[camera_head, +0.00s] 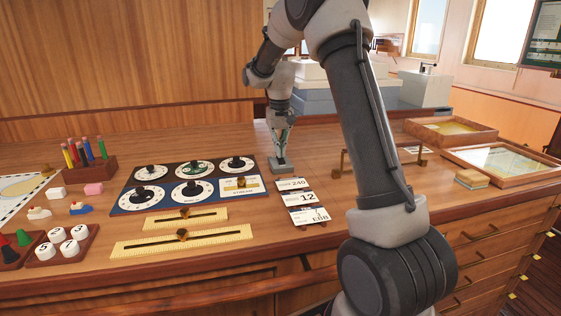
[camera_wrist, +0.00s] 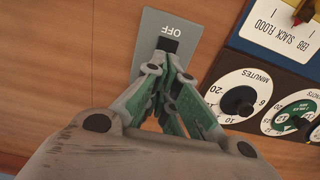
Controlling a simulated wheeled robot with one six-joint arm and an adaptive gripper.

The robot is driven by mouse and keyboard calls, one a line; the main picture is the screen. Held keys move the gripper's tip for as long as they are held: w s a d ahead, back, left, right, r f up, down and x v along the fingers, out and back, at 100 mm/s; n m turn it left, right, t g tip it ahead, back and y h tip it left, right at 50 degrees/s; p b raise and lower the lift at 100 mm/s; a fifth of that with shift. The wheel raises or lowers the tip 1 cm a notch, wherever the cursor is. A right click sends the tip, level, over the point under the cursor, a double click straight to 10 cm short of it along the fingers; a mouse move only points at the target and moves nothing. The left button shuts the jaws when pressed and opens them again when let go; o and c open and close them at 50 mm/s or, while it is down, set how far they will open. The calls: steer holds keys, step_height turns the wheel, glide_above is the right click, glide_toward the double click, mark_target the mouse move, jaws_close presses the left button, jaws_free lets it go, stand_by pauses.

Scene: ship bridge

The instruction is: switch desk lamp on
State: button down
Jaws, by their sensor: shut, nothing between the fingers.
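A small grey switch plate (camera_wrist: 192,33) marked OFF lies on the wooden desk in the wrist view, with a dark rocker or button (camera_wrist: 168,44) on it. The plate also shows in the head view (camera_head: 288,168), just right of the dial panel. My gripper (camera_wrist: 165,60) is shut and empty, pointing down over the plate. Its fingertips are at or very near the dark switch part; I cannot tell whether they touch it. In the head view my gripper (camera_head: 280,152) is right above the plate. I cannot make out a desk lamp in either view.
A panel of dials (camera_head: 150,203) lies left of the plate, with yellow sliders (camera_head: 186,218) in front. Printed cards (camera_head: 297,197) lie to the front right. A brass rail (camera_head: 345,163) and wooden trays (camera_head: 455,130) are farther right. The desk behind the dials is clear.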

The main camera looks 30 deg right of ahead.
steer(key=shift+f, duration=0.5)
steer(key=shift+r, duration=3.5)
